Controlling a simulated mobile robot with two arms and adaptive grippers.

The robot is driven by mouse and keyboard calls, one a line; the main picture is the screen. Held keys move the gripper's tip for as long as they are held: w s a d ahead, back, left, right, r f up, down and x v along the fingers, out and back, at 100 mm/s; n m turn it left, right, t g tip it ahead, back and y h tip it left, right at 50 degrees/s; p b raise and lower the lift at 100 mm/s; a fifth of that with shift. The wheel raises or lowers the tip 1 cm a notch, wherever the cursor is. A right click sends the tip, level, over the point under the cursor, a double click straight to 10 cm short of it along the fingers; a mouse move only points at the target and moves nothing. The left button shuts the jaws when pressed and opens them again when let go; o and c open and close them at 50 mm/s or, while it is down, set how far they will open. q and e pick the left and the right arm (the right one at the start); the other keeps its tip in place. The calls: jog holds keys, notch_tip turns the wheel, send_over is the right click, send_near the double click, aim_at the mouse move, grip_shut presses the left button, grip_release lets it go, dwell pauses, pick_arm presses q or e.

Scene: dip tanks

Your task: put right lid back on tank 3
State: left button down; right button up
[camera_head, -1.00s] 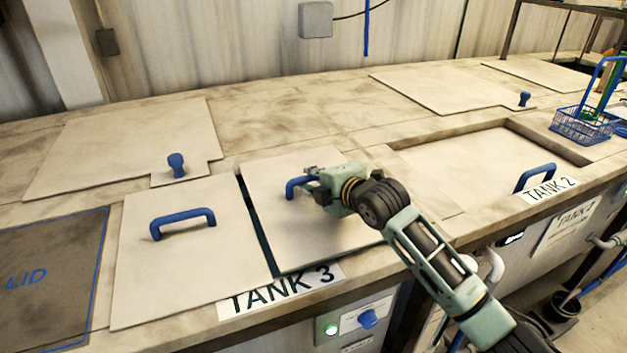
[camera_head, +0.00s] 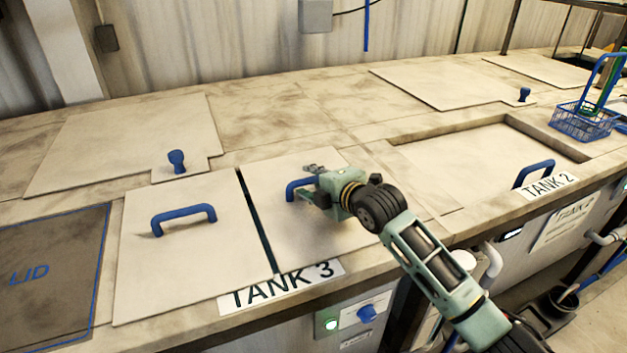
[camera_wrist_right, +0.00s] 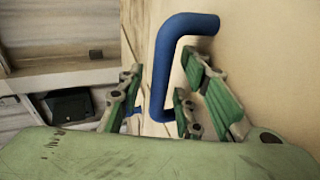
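The right lid (camera_head: 285,228) is a pale square panel with a blue bar handle (camera_head: 296,186). It lies over the right part of tank 3, behind the "TANK 3" label (camera_head: 283,284). A narrow dark gap separates it from the left lid (camera_head: 160,262). My right gripper (camera_head: 306,185) is at the right lid's handle. In the right wrist view the handle (camera_wrist_right: 160,75) stands between the gripper's spread fingers (camera_wrist_right: 160,105), with space visible on both sides. The lid's right edge is partly hidden by my right arm. My left gripper is not in view.
The left lid has its own blue handle (camera_head: 183,216). A dark blue-outlined mat marked LID (camera_head: 60,285) lies empty at the left. Tank 2 (camera_head: 480,160) is at the right, with a blue basket (camera_head: 583,122) beyond it. Flat panels with blue knobs lie behind.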

jog(key=shift+r, duration=0.15)
jog(key=b+v, duration=0.2)
jog(key=v, duration=0.8)
jog(key=shift+s+d, duration=0.15)
jog(key=shift+s, duration=0.1)
jog(key=shift+v, duration=0.75)
